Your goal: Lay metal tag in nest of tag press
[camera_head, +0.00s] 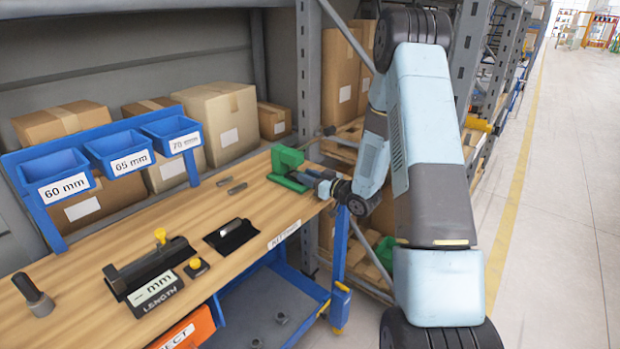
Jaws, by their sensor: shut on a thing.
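The green tag press (288,160) stands at the far right end of the wooden bench, with a tall body and a low base. My gripper (311,178) is just to the right of the press, low over the bench and close to the base. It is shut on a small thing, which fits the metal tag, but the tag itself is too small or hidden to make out. The nest of the press cannot be made out clearly from here, and I cannot tell whether the tag touches it.
Two short grey bars (237,188) lie on the bench left of the press. A black tray (232,236) and a black length gauge (150,270) stand nearer. Blue labelled bins (118,152) hang at the left. The grey rack post (308,70) rises behind the press.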

